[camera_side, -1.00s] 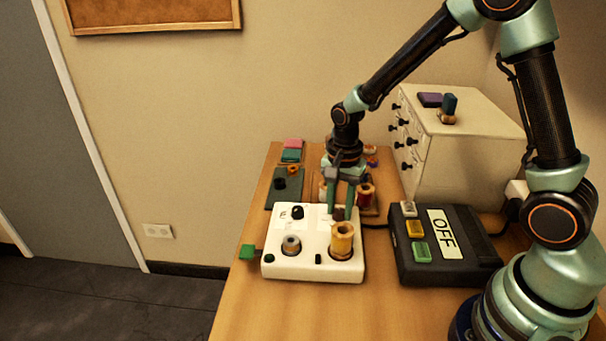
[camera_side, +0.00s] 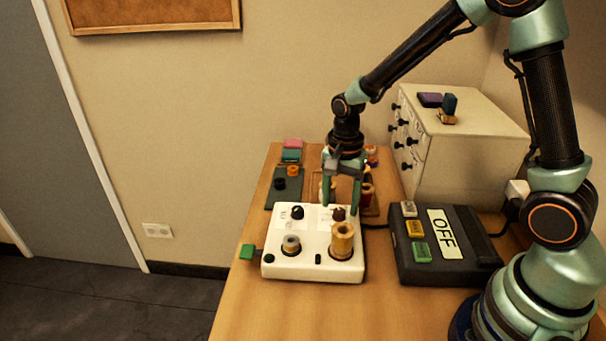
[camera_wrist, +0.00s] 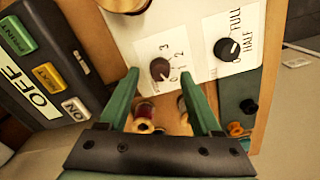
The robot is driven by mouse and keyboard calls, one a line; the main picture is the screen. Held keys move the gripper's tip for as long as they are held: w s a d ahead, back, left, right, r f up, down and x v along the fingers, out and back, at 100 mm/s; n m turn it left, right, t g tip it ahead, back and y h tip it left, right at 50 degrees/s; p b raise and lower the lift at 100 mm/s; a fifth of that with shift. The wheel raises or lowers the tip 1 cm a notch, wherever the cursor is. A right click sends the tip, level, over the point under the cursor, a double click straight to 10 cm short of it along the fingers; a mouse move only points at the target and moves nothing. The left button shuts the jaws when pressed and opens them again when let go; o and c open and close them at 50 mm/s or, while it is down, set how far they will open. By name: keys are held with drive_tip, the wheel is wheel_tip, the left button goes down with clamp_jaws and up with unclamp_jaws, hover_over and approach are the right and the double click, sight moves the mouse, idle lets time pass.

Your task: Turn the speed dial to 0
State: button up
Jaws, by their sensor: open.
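The dial with numbers is a dark brown knob (camera_wrist: 160,69) on a white label of the white machine (camera_side: 314,267). In the wrist view, 3 and 2 are readable beside it. A small pale mark shows toward the knob's lower right, but I cannot tell which number it points at. In the side view, the brown knob (camera_side: 338,213) is at the machine's back right. My gripper (camera_side: 342,209) is open, pointing down, with one finger on each side of the knob. In the wrist view, the gripper (camera_wrist: 160,76) shows a gap between each fingertip and the knob.
A black knob (camera_wrist: 228,49) marked FULL and HALF sits beside it. A black OFF box (camera_side: 480,260) is to the right, a white drawer cabinet (camera_side: 470,160) behind. More spools (camera_wrist: 145,115) are behind the machine.

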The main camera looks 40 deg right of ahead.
sight(340, 210)
wheel_tip(340, 210, up, 10)
drive_tip(key=shift+r, duration=0.25)
idle(0.3)
drive_tip(key=s+r+n+t, duration=0.5)
drive_tip(key=s+r+n, duration=0.2)
drive_tip(key=n, duration=0.6)
drive_tip(key=shift+s+d+n+t, duration=0.3)
drive_tip(key=shift+s+d, duration=0.05)
drive_tip(key=shift+s, duration=1.05)
drive_tip(key=shift+r, duration=0.1)
